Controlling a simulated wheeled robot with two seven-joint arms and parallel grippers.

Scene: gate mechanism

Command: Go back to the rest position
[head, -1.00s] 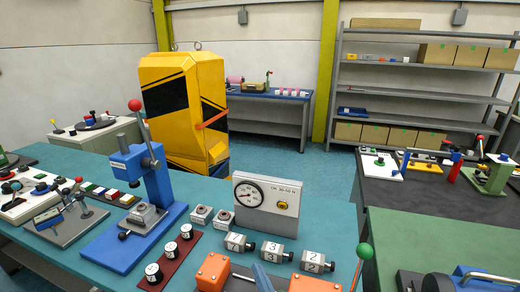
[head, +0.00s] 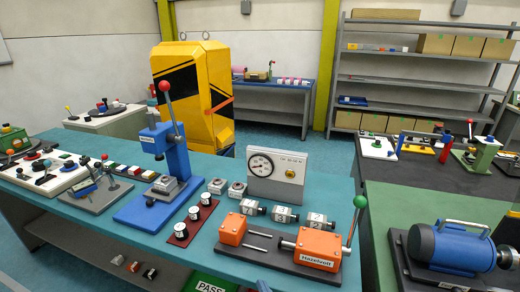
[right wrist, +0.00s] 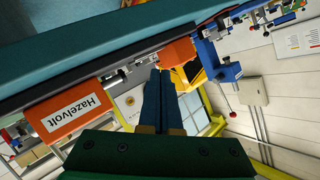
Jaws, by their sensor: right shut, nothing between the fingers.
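My right gripper (right wrist: 158,102) shows in the right wrist view, its two dark blue fingers together with nothing between them. In the head view only a small blue tip of it (head: 263,286) shows at the bottom edge, in front of the gate mechanism. The gate mechanism has a dark base plate (head: 285,262), two orange blocks, one labelled Hazelvolt (head: 318,246), metal rods and a green-knobbed lever (head: 354,222). The Hazelvolt block also shows in the right wrist view (right wrist: 72,115), apart from the fingers. My left gripper is not in view.
A blue press (head: 163,165) with a red-knobbed lever, a gauge box (head: 277,176) and several small metal blocks stand on the teal bench (head: 100,222). A blue motor (head: 450,246) stands on the green-topped bench at right. A yellow cabinet (head: 188,100) stands behind.

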